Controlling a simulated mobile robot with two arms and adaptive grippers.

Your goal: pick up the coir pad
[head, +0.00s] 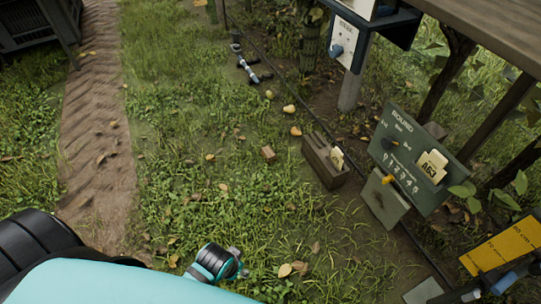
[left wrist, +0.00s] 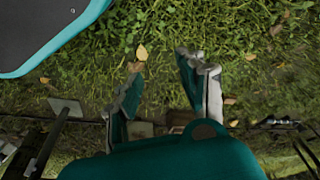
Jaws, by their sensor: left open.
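A small brown block (head: 268,154), which looks like the coir pad, lies on the grass in the middle of the head view, left of a wooden box. I cannot be sure that it is the pad. My left gripper shows in the left wrist view (left wrist: 160,66) with its two fingers spread over grass and nothing between the tips. Brown shapes (left wrist: 140,130) show lower between the fingers, partly hidden; I cannot tell which things they are. In the head view my left arm comes in from the lower left, well short of the block. My right gripper is not in view.
The wooden box (head: 322,163) holds a pale tag. A green sign board (head: 409,160) and a post (head: 350,90) stand at the right. A dark hose (head: 290,97) runs along the ground. Fallen pears (head: 289,109) lie nearby.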

